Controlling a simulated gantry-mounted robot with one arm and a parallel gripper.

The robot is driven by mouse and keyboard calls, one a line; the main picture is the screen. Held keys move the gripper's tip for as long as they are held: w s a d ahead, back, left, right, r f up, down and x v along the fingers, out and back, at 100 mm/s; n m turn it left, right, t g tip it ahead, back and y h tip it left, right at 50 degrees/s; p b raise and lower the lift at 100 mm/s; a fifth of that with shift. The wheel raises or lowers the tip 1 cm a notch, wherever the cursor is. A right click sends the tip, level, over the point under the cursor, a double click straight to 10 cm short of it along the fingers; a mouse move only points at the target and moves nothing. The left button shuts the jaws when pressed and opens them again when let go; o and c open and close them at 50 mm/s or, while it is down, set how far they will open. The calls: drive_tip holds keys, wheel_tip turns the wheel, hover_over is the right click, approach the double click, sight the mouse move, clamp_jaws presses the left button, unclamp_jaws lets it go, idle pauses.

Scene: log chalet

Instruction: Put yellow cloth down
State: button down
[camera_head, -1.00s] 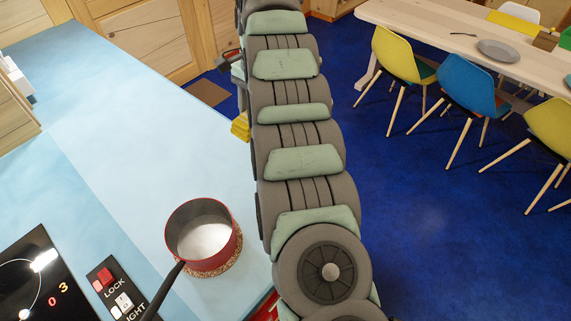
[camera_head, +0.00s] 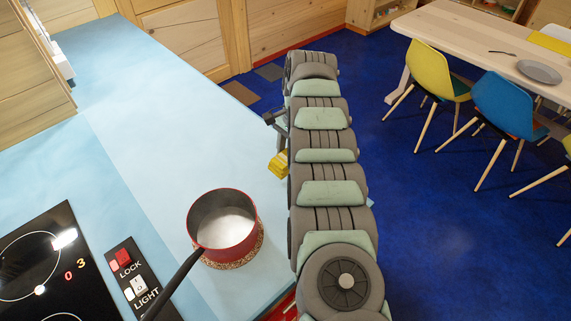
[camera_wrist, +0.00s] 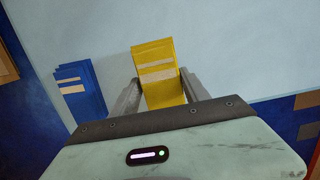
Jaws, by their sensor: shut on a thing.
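The yellow cloth (camera_wrist: 158,75) is a folded yellow piece with a pale band, held between the two fingers of my gripper (camera_wrist: 158,92) in the wrist view. In the head view the yellow cloth (camera_head: 279,165) shows at the left side of my arm, near the right edge of the light blue counter (camera_head: 170,130). My arm hides most of the gripper there. I cannot tell whether the cloth touches the counter.
A red pot (camera_head: 222,222) with white contents stands on a cork mat (camera_head: 236,262) at the counter's front right. A black cooktop (camera_head: 50,262) lies left of it. In the wrist view, folded blue cloths (camera_wrist: 78,90) lie left of the yellow cloth. The counter's middle is clear.

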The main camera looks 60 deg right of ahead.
drive_tip(key=shift+f, duration=1.45)
drive_tip(key=shift+f+b, duration=0.25)
drive_tip(key=shift+b, duration=0.15)
drive_tip(key=c, duration=0.6)
unclamp_jaws()
drive_tip(key=shift+r, duration=0.1)
drive_tip(key=shift+o, duration=0.2)
drive_tip(key=shift+r, duration=0.15)
